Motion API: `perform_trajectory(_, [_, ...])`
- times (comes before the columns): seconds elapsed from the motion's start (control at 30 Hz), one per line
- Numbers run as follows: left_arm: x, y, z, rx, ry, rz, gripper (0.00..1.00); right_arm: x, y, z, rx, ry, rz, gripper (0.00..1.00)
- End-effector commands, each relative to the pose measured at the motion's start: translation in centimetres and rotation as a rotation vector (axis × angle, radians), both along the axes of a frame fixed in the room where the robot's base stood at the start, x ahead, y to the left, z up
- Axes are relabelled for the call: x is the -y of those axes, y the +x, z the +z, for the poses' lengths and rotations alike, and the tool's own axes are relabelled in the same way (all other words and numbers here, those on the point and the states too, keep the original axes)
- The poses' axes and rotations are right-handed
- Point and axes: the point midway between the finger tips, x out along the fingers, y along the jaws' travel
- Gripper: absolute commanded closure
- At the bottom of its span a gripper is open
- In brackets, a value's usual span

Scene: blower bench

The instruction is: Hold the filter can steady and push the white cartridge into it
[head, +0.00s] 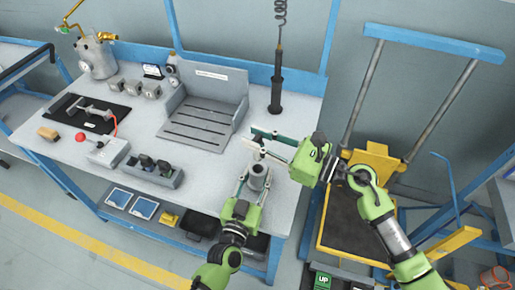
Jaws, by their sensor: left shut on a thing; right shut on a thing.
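The filter can (258,178) is a small grey cylinder standing upright near the front right of the bench. My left gripper (255,184) reaches it from the front, with its fingers around its sides, shut on it. My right gripper (257,143) comes in from the right, just above and behind the can. It is shut on the white cartridge (257,153), which is small and mostly hidden by the fingers. The cartridge is over or at the can's mouth; I cannot tell whether its lower end is inside.
A grey slotted fixture (207,112) with raised walls stands behind and left. A black tool (276,92) hangs on a coiled cord behind the grippers. A grey block with dark sockets (153,171) sits left. A yellow cart (372,163) stands beyond the bench's right edge.

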Motion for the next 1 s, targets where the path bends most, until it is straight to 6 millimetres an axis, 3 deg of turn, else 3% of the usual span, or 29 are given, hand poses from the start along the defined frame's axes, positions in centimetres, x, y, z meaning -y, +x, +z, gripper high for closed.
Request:
perform_trajectory(0.5, [0.0,0.0,-0.1,-0.001,0.000,-0.001,0.94,0.3,0.3,-3.1,-0.044,0.037,0.104,1.00])
perform_trajectory(1.0, [0.0,0.0,-0.1,-0.001,0.000,-0.001,0.94,0.4,0.3,-3.6,-0.048,0.046,0.124,1.00])
